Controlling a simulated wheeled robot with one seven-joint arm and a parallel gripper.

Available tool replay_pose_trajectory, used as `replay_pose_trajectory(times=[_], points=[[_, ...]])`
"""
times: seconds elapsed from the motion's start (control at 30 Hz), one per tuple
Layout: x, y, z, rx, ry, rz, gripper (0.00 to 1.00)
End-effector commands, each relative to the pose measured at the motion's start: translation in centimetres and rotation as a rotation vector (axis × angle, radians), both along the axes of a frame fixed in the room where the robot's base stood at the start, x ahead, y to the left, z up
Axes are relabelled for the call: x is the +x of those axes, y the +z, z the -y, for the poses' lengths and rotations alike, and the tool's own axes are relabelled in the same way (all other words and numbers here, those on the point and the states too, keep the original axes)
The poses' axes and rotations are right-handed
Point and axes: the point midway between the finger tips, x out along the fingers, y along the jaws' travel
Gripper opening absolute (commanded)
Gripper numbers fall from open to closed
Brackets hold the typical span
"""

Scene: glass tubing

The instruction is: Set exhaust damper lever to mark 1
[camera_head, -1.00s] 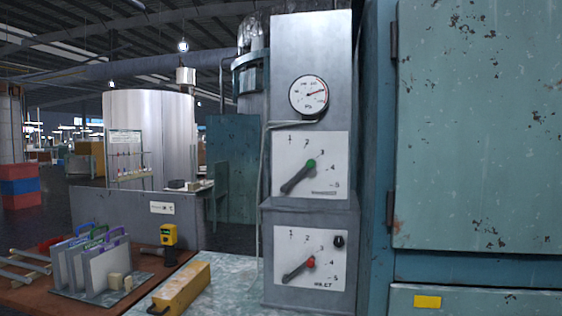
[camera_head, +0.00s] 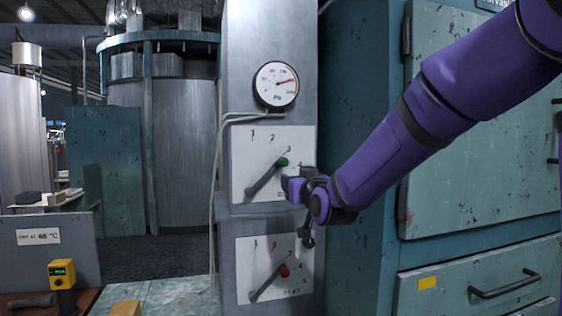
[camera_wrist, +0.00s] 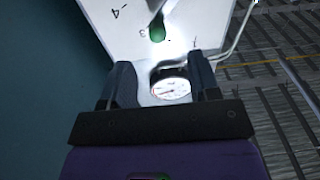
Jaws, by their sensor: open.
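The upper dial plate (camera_head: 240,150) on the grey column carries numbered marks and a dark lever with a green knob (camera_head: 283,161). Its label is too blurred to read fully. The lever (camera_head: 262,180) slants up to the right, with the knob close by mark 3. My gripper (camera_head: 288,187) is just right of and below the green knob, near the plate. In the wrist view my gripper (camera_wrist: 160,62) is open and empty; the green knob (camera_wrist: 157,30) shows beyond the fingertips, beside mark 3. Whether a finger touches the lever cannot be told.
A lower plate (camera_head: 247,260) holds a similar lever with a red knob (camera_head: 284,271). A round gauge (camera_head: 276,84) sits above, with a grey cable (camera_head: 216,170) along the column's left. A teal cabinet (camera_head: 480,130) stands right. A yellow device (camera_head: 62,274) is at lower left.

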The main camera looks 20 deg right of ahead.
Motion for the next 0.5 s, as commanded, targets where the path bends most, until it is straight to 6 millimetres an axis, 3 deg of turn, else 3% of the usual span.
replay_pose_trajectory(times=[0.03,0.2,0.5], points=[[1.2,-0.3,-0.1,0.011,-0.006,0.049,0.56],[3.4,-0.3,-0.2,0.037,-0.032,0.213,0.56],[4.8,0.0,-0.1,0.053,-0.052,0.307,0.56]])
